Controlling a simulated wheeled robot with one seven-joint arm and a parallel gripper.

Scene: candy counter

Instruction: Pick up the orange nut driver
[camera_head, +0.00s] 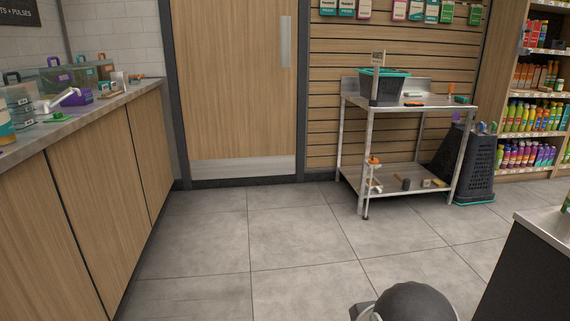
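Small orange items show on a steel table by the slatted wall, too small for me to tell which is the nut driver. One upright orange item (450,90) stands at the right end of the table top. A flat black item with orange (414,104) lies near the front edge of the top. Another orange item (374,160) shows at the table's left front leg. A dark rounded part at the bottom of the picture appears to be mine. My gripper is not in view.
The steel table (385,108) holds a dark bin with a teal rim (384,86); small items lie on its lower shelf (405,195). A black basket stack (472,168) stands right of it. A long counter (85,190) runs left; a dark counter (525,270) is near right. Open tiled floor lies between.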

